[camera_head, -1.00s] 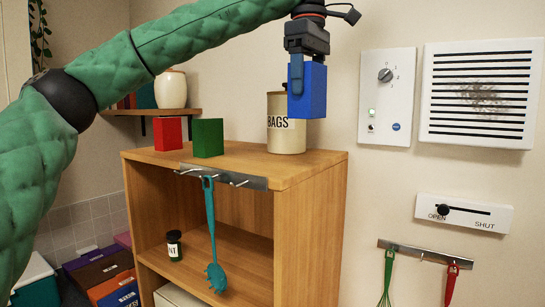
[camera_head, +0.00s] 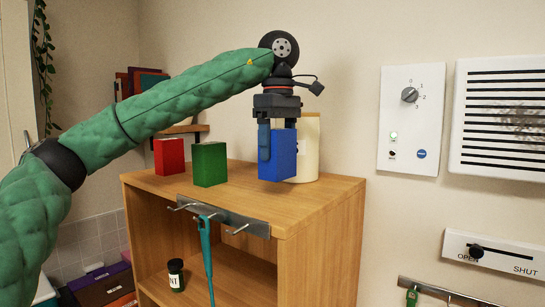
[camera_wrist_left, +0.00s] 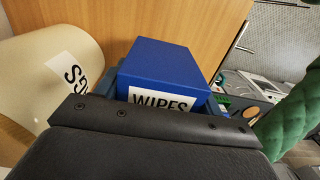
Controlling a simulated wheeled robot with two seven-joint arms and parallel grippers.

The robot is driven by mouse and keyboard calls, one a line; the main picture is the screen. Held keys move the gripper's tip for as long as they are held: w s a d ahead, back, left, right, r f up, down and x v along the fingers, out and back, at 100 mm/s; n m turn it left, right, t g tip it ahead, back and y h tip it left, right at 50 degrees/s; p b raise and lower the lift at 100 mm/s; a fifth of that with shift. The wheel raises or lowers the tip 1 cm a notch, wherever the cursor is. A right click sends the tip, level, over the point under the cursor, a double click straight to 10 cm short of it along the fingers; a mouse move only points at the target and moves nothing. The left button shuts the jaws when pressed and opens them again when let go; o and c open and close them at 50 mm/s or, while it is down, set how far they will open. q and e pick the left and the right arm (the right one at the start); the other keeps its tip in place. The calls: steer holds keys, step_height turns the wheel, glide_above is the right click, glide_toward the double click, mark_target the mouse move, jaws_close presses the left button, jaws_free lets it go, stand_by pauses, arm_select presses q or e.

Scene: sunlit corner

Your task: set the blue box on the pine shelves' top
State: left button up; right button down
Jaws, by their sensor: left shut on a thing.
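The blue box (camera_head: 284,158) is upright in my left gripper (camera_head: 272,146), which is shut on it and points down. The box is over the pine shelves' top (camera_head: 305,202), in front of the cream canister. I cannot tell whether its bottom touches the wood. In the left wrist view the blue box (camera_wrist_left: 165,68) shows a label reading WIPES, with the dark gripper body in front and wood beyond it. My right gripper is not in view.
A red box (camera_head: 169,156) and a green box (camera_head: 209,164) stand on the top to the left. The cream canister (camera_head: 309,150) stands close behind the blue box. A hook rail (camera_head: 222,217) runs along the front edge. Bare wood lies around the front right.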

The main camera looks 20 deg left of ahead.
mark_target(268, 163)
arm_select(q)
steer(key=shift+s+a+r, duration=0.15)
steer(key=shift+s+a, duration=0.95)
steer(key=shift+s, duration=0.25)
steer(key=shift+f+p, duration=0.2)
steer(key=shift+p, duration=0.15)
steer(key=f, duration=0.1)
steer(key=w+f+p, duration=0.1)
steer(key=shift+w+d+f, duration=0.3)
steer(key=shift+w+f, duration=0.05)
steer(key=shift+f, duration=0.05)
steer(key=shift+s+a+f+p, duration=0.1)
steer(key=shift+s+f+p, duration=0.05)
steer(key=shift+f+p, duration=0.15)
steer(key=shift+s+a+f, duration=0.1)
steer(key=shift+s, duration=0.3)
steer(key=shift+w+f, duration=0.1)
steer(key=shift+w, duration=0.05)
steer(key=shift+w+f, duration=0.15)
steer(key=shift+w, duration=0.05)
steer(key=o, duration=0.9)
steer(key=shift+c, duration=0.2)
steer(key=shift+o, duration=1.1)
steer(key=shift+s, duration=0.2)
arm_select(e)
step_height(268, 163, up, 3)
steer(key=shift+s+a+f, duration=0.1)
arm_select(q)
steer(key=shift+w, duration=0.1)
